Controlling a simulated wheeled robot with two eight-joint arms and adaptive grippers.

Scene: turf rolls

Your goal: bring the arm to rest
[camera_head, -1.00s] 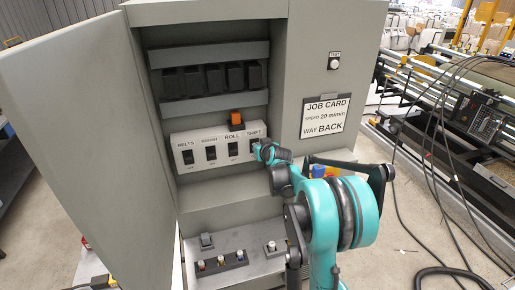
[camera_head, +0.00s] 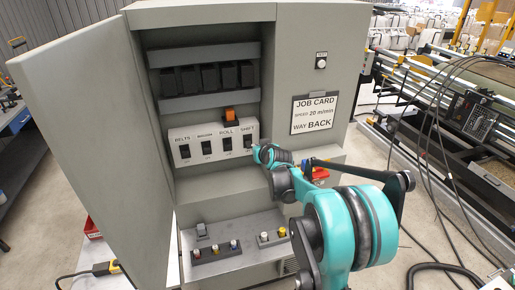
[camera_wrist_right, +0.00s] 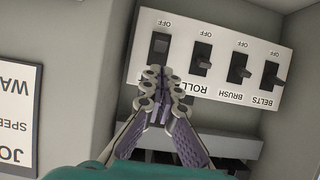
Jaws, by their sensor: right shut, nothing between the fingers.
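My right arm, teal and grey, reaches from the lower right to the switch panel (camera_head: 214,143) in the open grey cabinet. In the head view its gripper (camera_head: 259,152) is small and partly hidden, just right of and below the SHIFT switch (camera_head: 248,141). In the right wrist view the gripper (camera_wrist_right: 158,78) is shut and empty. Its fingertips appear over the panel below the leftmost switch (camera_wrist_right: 160,45), covering that label; whether they touch it is unclear. The ROLL (camera_wrist_right: 203,58), BRUSH (camera_wrist_right: 240,67) and BELTS (camera_wrist_right: 274,74) switches show clear of the fingers. My left gripper is not in view.
The cabinet door (camera_head: 88,140) stands open at left. A job card (camera_head: 314,113) reads speed 20 m/min, way BACK. A ledge with buttons (camera_head: 215,250) juts out below the panel. Cables (camera_head: 437,130) hang at right near a machine frame. Open floor shows at right.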

